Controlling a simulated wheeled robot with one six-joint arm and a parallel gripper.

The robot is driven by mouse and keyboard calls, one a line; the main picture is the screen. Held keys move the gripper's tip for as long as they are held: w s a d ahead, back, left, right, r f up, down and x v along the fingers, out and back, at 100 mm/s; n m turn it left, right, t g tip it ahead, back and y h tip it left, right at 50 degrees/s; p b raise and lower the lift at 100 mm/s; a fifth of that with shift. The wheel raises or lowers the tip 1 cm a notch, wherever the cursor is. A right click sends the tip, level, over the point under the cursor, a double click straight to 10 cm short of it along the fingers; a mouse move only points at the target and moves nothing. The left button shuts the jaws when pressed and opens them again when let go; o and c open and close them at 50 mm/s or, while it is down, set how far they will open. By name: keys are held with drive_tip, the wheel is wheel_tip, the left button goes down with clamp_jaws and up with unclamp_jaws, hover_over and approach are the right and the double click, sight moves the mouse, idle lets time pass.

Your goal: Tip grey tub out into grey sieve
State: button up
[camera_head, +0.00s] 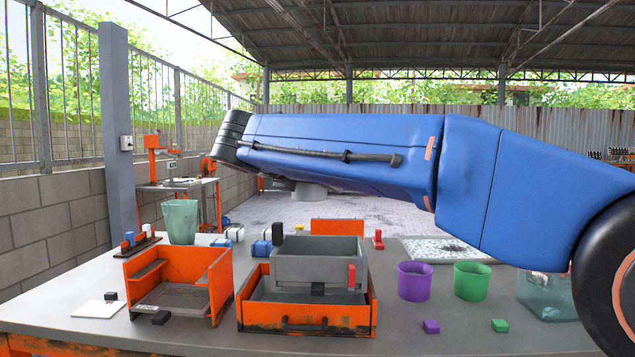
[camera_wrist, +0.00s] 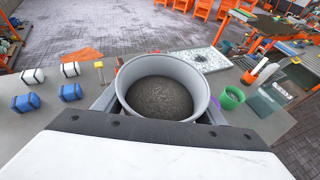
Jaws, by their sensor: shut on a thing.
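The grey tub (camera_wrist: 128,78) is round and holds dark granular material in the wrist view. My gripper (camera_wrist: 163,105) is shut on the tub, with a finger at each side. In the head view only a small part of the tub (camera_head: 308,191) shows under my blue arm, which hides the rest and the jaws. The tub is held above the table. The grey sieve, apparently the grey rectangular box (camera_head: 315,270), sits on an orange tray (camera_head: 345,322) below and in front of the tub. Its inside floor is mostly hidden.
An orange open box (camera_head: 212,290) stands left of the tray. A purple tub (camera_head: 414,282) and a green tub (camera_head: 471,282) stand to the right. A red peg (camera_head: 351,276) and small blocks are near the sieve. A translucent green bin (camera_head: 180,221) stands back left.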

drive_tip(key=shift+w, duration=0.35)
drive_tip(key=m+t+h, duration=0.1)
drive_tip(key=m+t, duration=0.1)
drive_tip(key=m, duration=0.3)
drive_tip(key=m+t+h, duration=0.1)
drive_tip(key=m+t, duration=0.2)
drive_tip(key=m, duration=0.2)
drive_tip(key=f+m+t+h, duration=0.1)
drive_tip(key=m+t, duration=0.1)
drive_tip(key=m, duration=0.3)
drive_tip(key=shift+s+d+t, duration=0.25)
drive_tip(key=shift+s+t, duration=0.1)
drive_tip(key=shift+t, duration=0.05)
drive_tip(key=m+h, duration=0.1)
drive_tip(key=m, duration=0.1)
drive_tip(key=s+d+m+h, duration=0.1)
drive_tip(key=m+h, duration=0.1)
drive_tip(key=s+r+m+h, duration=0.1)
drive_tip(key=m+h, duration=0.1)
drive_tip(key=m, duration=0.1)
drive_tip(key=shift+s+d+g, duration=0.1)
drive_tip(key=shift+d+g, duration=0.25)
drive_tip(key=shift+g, duration=0.05)
drive_tip(key=shift+r, duration=0.1)
